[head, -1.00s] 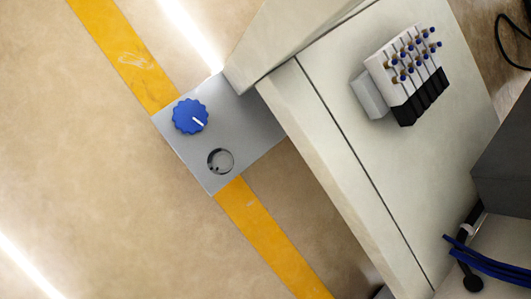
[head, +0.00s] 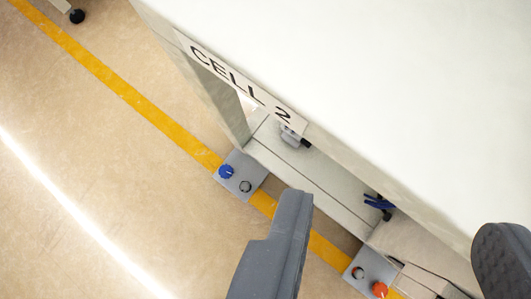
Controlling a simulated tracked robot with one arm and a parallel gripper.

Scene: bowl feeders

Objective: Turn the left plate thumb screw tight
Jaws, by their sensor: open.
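A small grey plate (head: 236,182) sticks out from the machine's lower edge, left of centre. It carries a blue knurled knob (head: 226,171) that looks like the thumb screw, and beside it a dark-rimmed round hole or fitting (head: 245,186). A second grey plate (head: 369,264) lies lower right, with an orange knob (head: 380,289) and a dark round fitting (head: 358,272). My gripper (head: 393,215) is open and empty, its two grey fingers wide apart in the foreground. The left finger is nearest the blue-knob plate in the picture, with no visible contact.
The white machine body with a "CELL 2" sign (head: 240,80) fills the upper right. A recess behind the sign holds a partly hidden grey part and blue cables (head: 379,202). A yellow floor stripe (head: 120,88) runs under the plates.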

